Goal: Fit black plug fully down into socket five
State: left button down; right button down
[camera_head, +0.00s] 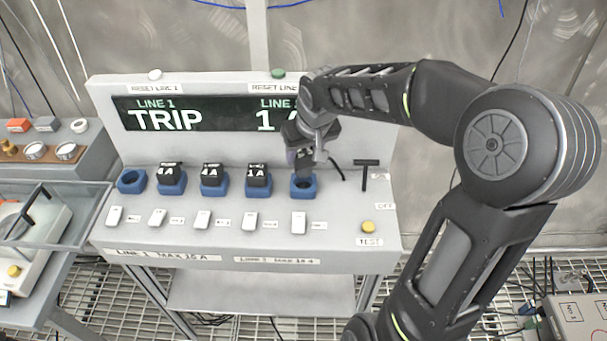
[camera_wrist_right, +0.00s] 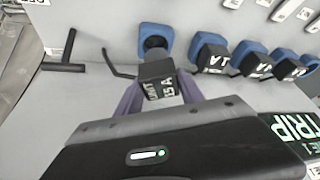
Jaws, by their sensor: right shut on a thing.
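My right gripper (camera_head: 303,158) is shut on the black plug, which shows between its fingers in the right wrist view (camera_wrist_right: 160,80). The plug has white lettering and a black cable end beside it. The fifth blue socket (camera_head: 303,187) is at the right end of the row, and its dark opening shows below the gripper. In the wrist view the socket (camera_wrist_right: 155,37) lies just beyond the plug. The plug appears above the socket, apart from it or only just at its rim; I cannot tell which. My left gripper is not in view.
Black plugs marked 4A (camera_head: 170,172), 4A (camera_head: 212,172) and 1A (camera_head: 257,174) sit in the middle sockets. The far-left socket (camera_head: 131,181) is empty. White switches (camera_head: 250,220) line the front. A black T-handle (camera_head: 366,172) stands right of socket five. The display (camera_head: 200,115) reads TRIP.

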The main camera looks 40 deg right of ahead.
aim_at(304, 172)
jog(key=shift+f, duration=1.25)
jog(key=shift+f, duration=0.1)
jog(key=shift+f, duration=1.75)
jog(key=shift+f, duration=0.2)
jog(key=c, duration=0.7)
grip_release()
jog(key=shift+r, duration=0.1)
